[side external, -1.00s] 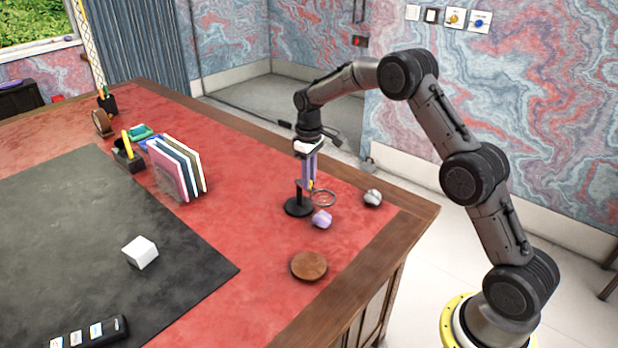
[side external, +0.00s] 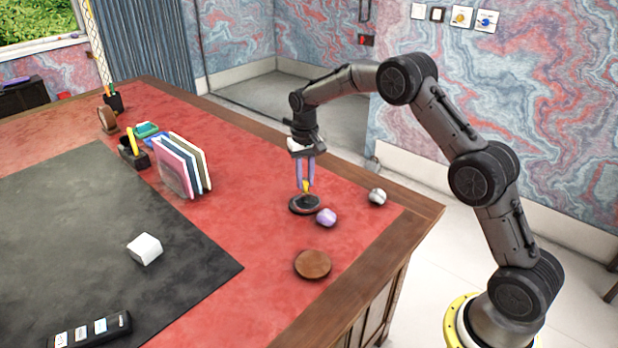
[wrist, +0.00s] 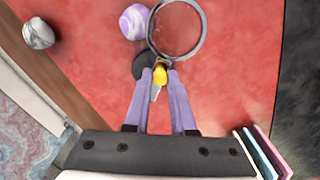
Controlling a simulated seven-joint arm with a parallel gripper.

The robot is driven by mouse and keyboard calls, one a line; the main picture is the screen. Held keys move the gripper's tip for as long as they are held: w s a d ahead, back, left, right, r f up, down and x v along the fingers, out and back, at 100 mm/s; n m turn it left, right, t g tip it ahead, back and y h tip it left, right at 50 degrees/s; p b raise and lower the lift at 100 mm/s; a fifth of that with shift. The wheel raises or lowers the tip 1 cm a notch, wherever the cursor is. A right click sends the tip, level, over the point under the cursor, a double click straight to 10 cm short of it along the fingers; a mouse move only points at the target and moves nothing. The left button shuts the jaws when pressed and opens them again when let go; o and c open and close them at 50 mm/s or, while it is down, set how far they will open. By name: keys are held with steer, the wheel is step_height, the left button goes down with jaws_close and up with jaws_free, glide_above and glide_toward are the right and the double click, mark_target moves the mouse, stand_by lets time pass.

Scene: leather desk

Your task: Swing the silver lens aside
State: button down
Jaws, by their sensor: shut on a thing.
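The silver lens (wrist: 205,30) is a round, thin-rimmed ring with clear glass, seen in the wrist view just beyond my fingertips. A small yellow piece (wrist: 159,76) sits at the ring's near edge. My gripper (wrist: 160,72) is shut on this yellow piece with its two lilac fingers. In the side view my gripper (side external: 305,188) points down just above the black round stand base (side external: 306,205). The base also shows partly in the wrist view (wrist: 142,66), behind the fingers. The ring is hard to make out in the side view, and the stand's post is mostly hidden.
A purple-and-white stone (side external: 326,217) lies close to the base's right, and a grey-white stone (side external: 377,197) lies farther right. A brown round disc (side external: 313,264) lies in front. Upright folders (side external: 185,165) stand to the left. The red leather between folders and base is clear.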

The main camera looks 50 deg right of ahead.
steer(key=m, duration=0.2)
steer(key=w+m, duration=0.1)
steer(key=m, duration=0.1)
steer(key=a+m, duration=0.1)
steer(key=shift+w+r+m, duration=0.1)
steer(key=shift+w+m, duration=0.3)
steer(key=shift+a, duration=0.1)
steer(key=c, duration=0.7)
jaws_free()
steer(key=shift+c, duration=0.2)
step_height(320, 180, up, 14)
